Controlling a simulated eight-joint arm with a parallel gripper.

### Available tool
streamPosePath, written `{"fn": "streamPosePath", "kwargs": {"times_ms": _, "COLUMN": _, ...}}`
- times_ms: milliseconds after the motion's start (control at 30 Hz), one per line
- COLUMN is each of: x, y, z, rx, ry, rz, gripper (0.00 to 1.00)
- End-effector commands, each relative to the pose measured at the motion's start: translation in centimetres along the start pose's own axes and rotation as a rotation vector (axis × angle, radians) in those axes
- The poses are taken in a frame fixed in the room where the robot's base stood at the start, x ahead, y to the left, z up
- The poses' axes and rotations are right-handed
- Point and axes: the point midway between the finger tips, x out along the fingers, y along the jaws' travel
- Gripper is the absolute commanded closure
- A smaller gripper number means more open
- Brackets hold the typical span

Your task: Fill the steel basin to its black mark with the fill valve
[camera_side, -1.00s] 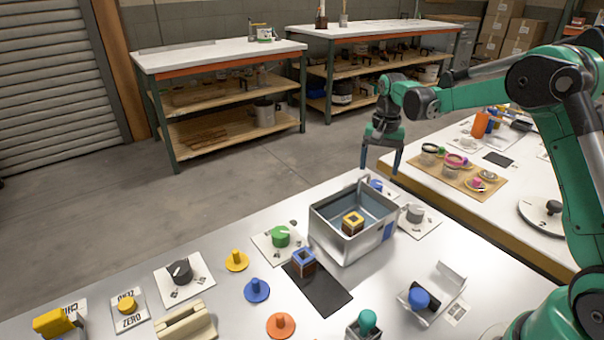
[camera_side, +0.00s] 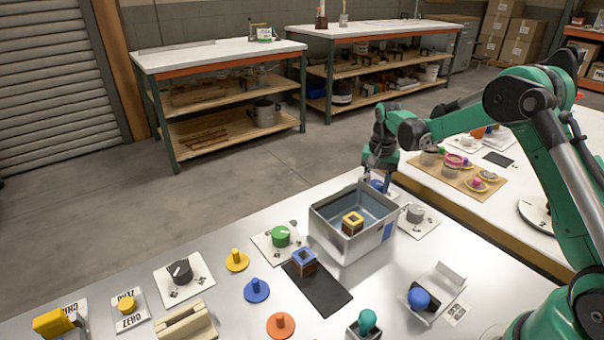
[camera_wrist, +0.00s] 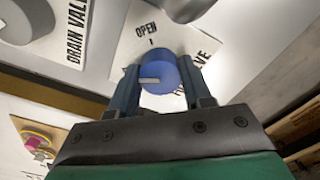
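The steel basin (camera_side: 340,248) stands on the white table in the side view, with a bluish interior and a blue patch on its outer wall. I cannot make out its black mark or the water level. The blue fill valve knob (camera_wrist: 163,75) sits on a white plate reading OPEN, its pale pointer line facing left in the wrist view. It is partly visible behind the basin in the side view (camera_side: 377,184). My gripper (camera_wrist: 160,78) is down at the knob, one finger on each side; whether they press on it is unclear.
A grey drain valve knob (camera_side: 415,213) stands right of the basin; its DRAIN VALVE plate (camera_wrist: 75,25) shows in the wrist view. A yellow-and-dark block (camera_side: 352,222) is inside the basin. A green knob (camera_side: 281,236) and a blue-topped block (camera_side: 304,262) are to its left.

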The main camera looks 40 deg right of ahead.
Motion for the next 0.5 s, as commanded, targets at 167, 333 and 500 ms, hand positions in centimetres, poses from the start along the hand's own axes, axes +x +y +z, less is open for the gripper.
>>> {"fn": "streamPosePath", "kwargs": {"times_ms": 167, "x": -0.02, "y": 0.0, "z": 0.0, "rx": -0.051, "ry": 0.0, "rz": 0.0, "gripper": 1.0}}
{"fn": "streamPosePath", "kwargs": {"times_ms": 333, "x": -0.03, "y": 0.01, "z": 0.0, "rx": -0.242, "ry": 0.0, "rz": 0.0, "gripper": 1.0}}
{"fn": "streamPosePath", "kwargs": {"times_ms": 500, "x": -0.04, "y": 0.01, "z": -0.01, "rx": -0.359, "ry": 0.0, "rz": 0.0, "gripper": 1.0}}
